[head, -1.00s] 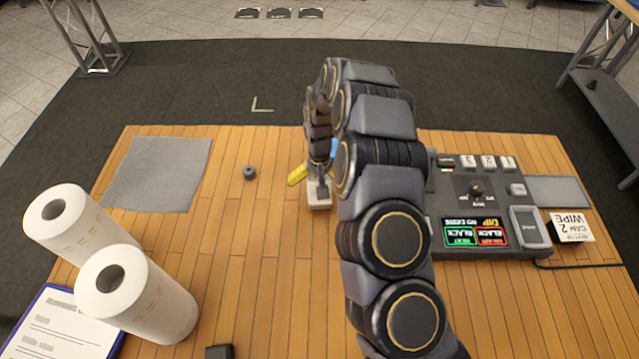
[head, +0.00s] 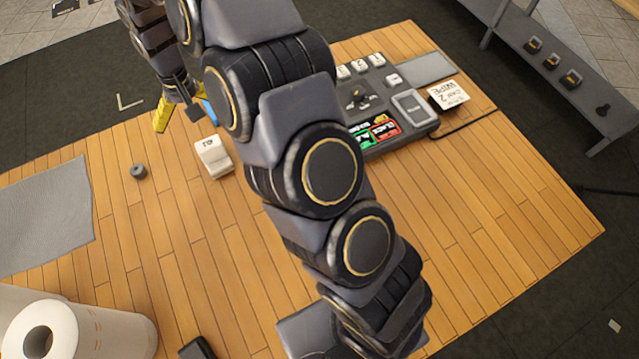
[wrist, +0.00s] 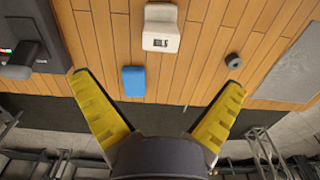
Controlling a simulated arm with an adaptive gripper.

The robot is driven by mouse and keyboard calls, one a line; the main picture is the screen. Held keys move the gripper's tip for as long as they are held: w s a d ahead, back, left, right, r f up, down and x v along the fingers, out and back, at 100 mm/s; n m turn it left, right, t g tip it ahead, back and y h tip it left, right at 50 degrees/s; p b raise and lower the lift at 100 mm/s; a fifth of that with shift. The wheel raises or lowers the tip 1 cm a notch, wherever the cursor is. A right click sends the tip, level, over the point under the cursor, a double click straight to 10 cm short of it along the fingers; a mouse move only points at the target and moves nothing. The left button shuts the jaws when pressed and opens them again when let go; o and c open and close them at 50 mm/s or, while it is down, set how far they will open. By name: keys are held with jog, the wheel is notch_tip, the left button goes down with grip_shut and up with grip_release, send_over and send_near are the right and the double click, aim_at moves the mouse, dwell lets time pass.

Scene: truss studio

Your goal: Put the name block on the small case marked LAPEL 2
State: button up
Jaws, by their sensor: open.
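A white block with small dark lettering (head: 213,157), which looks like the name block, stands on the wooden table. It shows at the top of the wrist view (wrist: 160,28). My gripper (head: 180,117) is beyond the block, apart from it, near the table's far edge. Its yellow fingers are spread wide and empty in the wrist view (wrist: 157,82). Several small dark cases (head: 551,61) with orange-brown parts stand on a grey shelf at the upper right. Their markings are too small to read, so I cannot tell which is LAPEL 2.
A blue item (wrist: 134,81) lies near the block. A dark round knob (head: 138,171) is left of it. A control panel (head: 392,90) and a CAM 2 WIPE card (head: 449,95) are right of my arm. A grey cloth (head: 45,215) and paper rolls (head: 75,325) are left. The front-right table is bare.

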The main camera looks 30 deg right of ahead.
jog(key=s+d+r, duration=0.4)
jog(key=s+r, duration=0.4)
jog(key=s+d+r, duration=0.2)
jog(key=s, duration=0.6)
jog(key=s+d+r+g, duration=0.1)
jog(key=s+d+r, duration=0.1)
jog(key=s, duration=0.6)
jog(key=s+d+r, duration=0.1)
jog(key=s+d, duration=0.2)
jog(key=s, duration=0.6)
jog(key=shift+r+g, duration=0.3)
jog(key=shift+r, duration=0.1)
jog(key=shift+d, duration=0.1)
